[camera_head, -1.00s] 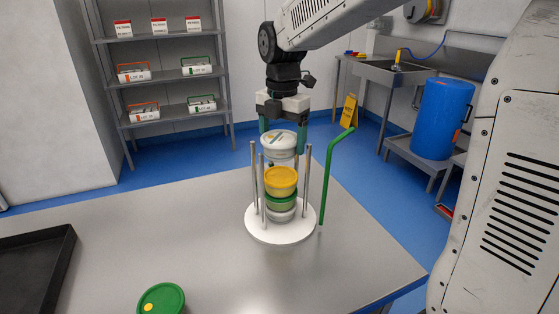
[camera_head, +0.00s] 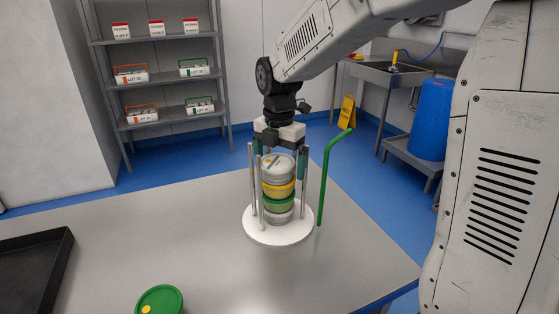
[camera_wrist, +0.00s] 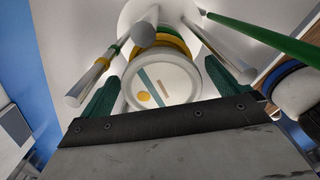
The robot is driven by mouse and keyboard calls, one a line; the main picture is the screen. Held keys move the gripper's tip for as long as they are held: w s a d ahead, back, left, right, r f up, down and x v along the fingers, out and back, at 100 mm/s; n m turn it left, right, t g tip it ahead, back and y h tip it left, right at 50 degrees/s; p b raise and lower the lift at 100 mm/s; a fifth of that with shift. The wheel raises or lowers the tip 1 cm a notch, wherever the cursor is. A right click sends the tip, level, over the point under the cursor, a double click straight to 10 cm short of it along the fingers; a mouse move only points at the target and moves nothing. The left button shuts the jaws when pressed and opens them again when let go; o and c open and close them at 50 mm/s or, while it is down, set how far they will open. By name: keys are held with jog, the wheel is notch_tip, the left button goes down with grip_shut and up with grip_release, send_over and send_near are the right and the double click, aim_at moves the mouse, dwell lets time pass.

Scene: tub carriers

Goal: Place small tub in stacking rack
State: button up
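The small tub with a pale lid (camera_head: 278,165) sits upright on top of a stack inside the stacking rack (camera_head: 252,232), between its metal posts. Below it are a yellow-lidded tub (camera_head: 278,190), a green-lidded tub (camera_head: 279,204) and a pale tub at the bottom (camera_head: 278,216). My gripper (camera_head: 279,160) points down over the stack, its green fingers on either side of the pale lid. In the wrist view the lid (camera_wrist: 163,84) lies between the fingertips (camera_wrist: 163,78), with a narrow gap showing on each side. Whether the tub's underside fully touches the yellow lid is hard to tell.
A green bent rod (camera_head: 325,180) rises beside the rack on the right. A green-lidded tub (camera_head: 160,300) stands at the front and a black tray (camera_head: 40,265) at the left. The steel table (camera_head: 180,235) is clear around the rack.

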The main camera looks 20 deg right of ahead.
aim_at(279, 160)
notch_tip(279, 160, up, 12)
jog(key=s+d+f+m, duration=0.1)
jog(key=s+f+m, duration=0.2)
jog(key=s+m, duration=0.9)
jog(key=s+d+f+m+t, duration=0.1)
jog(key=s+f+m, duration=0.3)
jog(key=s+m, duration=0.8)
jog(key=s+d, duration=0.1)
jog(key=s, duration=0.3)
jog(key=shift+f+m, duration=0.2)
jog(key=shift+m, duration=0.2)
